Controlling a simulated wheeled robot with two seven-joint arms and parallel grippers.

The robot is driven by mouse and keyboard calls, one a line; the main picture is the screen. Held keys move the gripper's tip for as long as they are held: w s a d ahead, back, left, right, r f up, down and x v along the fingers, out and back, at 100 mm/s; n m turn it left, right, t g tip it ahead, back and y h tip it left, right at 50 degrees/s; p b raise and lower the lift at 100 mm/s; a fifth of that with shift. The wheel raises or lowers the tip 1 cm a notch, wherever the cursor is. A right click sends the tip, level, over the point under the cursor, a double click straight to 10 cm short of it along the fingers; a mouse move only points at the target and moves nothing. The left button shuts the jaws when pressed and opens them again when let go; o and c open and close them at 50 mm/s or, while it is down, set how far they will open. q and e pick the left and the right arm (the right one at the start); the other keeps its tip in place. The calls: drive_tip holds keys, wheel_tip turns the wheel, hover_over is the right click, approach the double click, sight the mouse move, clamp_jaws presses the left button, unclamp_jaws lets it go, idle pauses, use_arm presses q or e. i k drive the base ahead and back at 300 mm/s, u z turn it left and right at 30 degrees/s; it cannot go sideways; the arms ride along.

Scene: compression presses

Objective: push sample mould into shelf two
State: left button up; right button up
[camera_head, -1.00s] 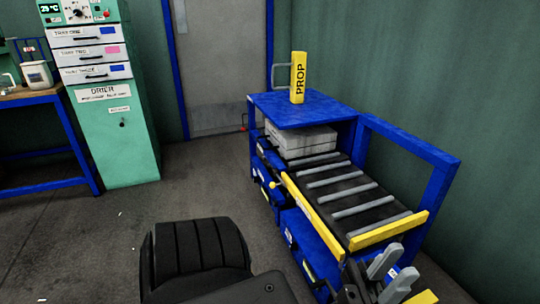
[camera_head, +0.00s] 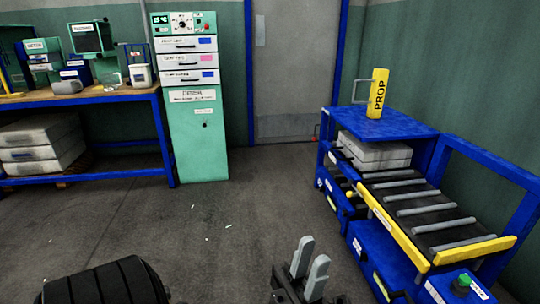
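A stack of pale grey slab-like moulds (camera_head: 375,152) lies under the blue top at the back of the roller stand. I cannot tell whether one of these is the sample mould. No shelf clearly marked two shows; the drier (camera_head: 200,133) has three labelled white trays, the middle one (camera_head: 188,60) with a pink tag. My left gripper (camera_head: 312,258) is at the bottom centre, left of the stand and apart from it. Its two grey fingers point up, with a gap and nothing between them. My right gripper is not in view.
The blue stand has grey rollers, a yellow rail (camera_head: 392,222), a yellow prop (camera_head: 379,92) on top and a green button (camera_head: 464,281) in front. A bench (camera_head: 80,97) at left holds several containers, with grey slabs (camera_head: 40,150) below.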

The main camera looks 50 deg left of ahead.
sight(370, 156)
drive_tip(key=u, duration=0.5)
drive_tip(key=i, duration=0.35)
drive_tip(key=u, duration=1.05)
drive_tip(key=i, duration=1.75)
drive_tip(key=z, duration=0.9)
drive_tip(key=i, duration=0.75)
drive_tip(key=z, duration=0.75)
